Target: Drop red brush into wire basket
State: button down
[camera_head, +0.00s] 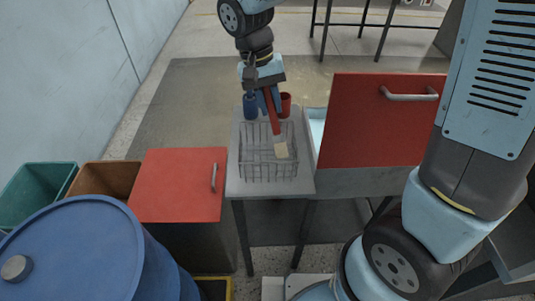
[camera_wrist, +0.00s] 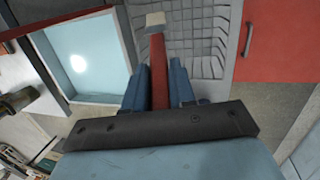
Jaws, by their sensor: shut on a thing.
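The red brush (camera_head: 274,121) has a red handle and a pale head, which points down and toward the front. My gripper (camera_head: 270,101) is shut on its handle. The wire basket (camera_head: 255,178) stands on a narrow grey table, and in the head view the brush head appears over the basket's right part. In the wrist view the brush (camera_wrist: 158,58) runs out from between the blue fingers of my gripper (camera_wrist: 160,85), with the basket (camera_wrist: 205,40) beyond it. I cannot tell how high the brush head is above the basket floor.
A raised red lid (camera_head: 370,125) stands to the right beside an open pale-blue-lined box. A red-topped cabinet (camera_head: 175,185) and a blue barrel (camera_head: 90,250) are at left.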

jog(key=c, duration=0.8)
grip_release()
jog(key=shift+c, duration=0.2)
jog(key=shift+r, duration=0.15)
jog(key=v, duration=1.3)
jog(key=shift+r, duration=0.25)
jog(key=shift+w, duration=0.1)
jog(key=s+d+r+t+y, duration=0.1)
jog(key=s+d, duration=0.1)
jog(key=d, duration=0.5)
jog(key=s+d+r+t+y, duration=0.1)
jog(key=s+d+t, duration=0.1)
jog(key=d, duration=0.5)
jog(key=s+d+r+t, duration=0.1)
jog(key=s+d, duration=0.1)
jog(key=d, duration=0.5)
jog(key=shift+s+d+r+m+y, duration=0.15)
jog(key=shift+d+r+m+y, duration=0.25)
jog(key=s+d+f+t, duration=0.1)
jog(key=s+d+t, duration=0.1)
jog(key=s+d, duration=0.2)
jog(key=shift+s+d+t, duration=0.4)
jog(key=shift+d, duration=0.4)
